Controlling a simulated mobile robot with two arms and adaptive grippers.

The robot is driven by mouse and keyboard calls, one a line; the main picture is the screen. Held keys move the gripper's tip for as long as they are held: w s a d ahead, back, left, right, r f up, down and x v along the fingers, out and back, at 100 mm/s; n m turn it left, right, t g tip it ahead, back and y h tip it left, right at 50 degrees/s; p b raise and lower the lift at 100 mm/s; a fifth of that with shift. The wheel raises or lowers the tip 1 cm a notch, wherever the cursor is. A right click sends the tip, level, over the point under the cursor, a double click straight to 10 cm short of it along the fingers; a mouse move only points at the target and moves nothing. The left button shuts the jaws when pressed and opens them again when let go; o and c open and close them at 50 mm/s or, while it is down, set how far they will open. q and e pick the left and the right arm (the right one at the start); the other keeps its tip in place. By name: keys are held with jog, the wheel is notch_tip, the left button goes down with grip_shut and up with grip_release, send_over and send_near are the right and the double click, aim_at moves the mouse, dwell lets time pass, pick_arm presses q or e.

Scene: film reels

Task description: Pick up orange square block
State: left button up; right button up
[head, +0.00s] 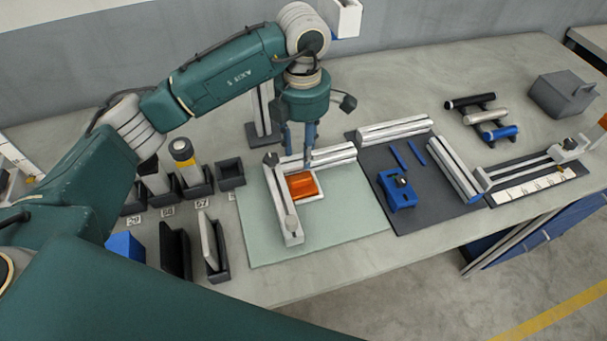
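The orange square block (303,186) lies in a small white frame (312,197) on the pale green mat (345,215). It sits in the inner corner of an L-shaped metal fixture (283,207). My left gripper (298,158) points down from above, just behind the block in the picture. Its two blue fingers are apart, with nothing seen between them. The height of the fingertips over the block is hard to tell. My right gripper is out of view.
Left of the mat stand black holders (230,174) with upright items and a blue block (126,246). To the right, a dark mat (425,190) carries a blue clamp (398,192) and metal rails. Cylinders (480,115) and a grey box (563,95) lie farther right.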

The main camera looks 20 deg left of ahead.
aim_at(302, 174)
pick_arm(q)
jog(key=shift+s+f, duration=0.25)
jog(key=shift+f, duration=0.9)
jog(key=shift+f+p, duration=0.3)
notch_tip(302, 174, down, 4)
jog(key=shift+s+f+p, duration=0.1)
jog(key=shift+s+p, duration=0.05)
jog(key=shift+p, duration=1.05)
jog(key=shift+f, duration=0.65)
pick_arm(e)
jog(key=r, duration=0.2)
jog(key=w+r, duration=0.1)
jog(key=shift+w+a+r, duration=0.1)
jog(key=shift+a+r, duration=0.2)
pick_arm(q)
grip_shut()
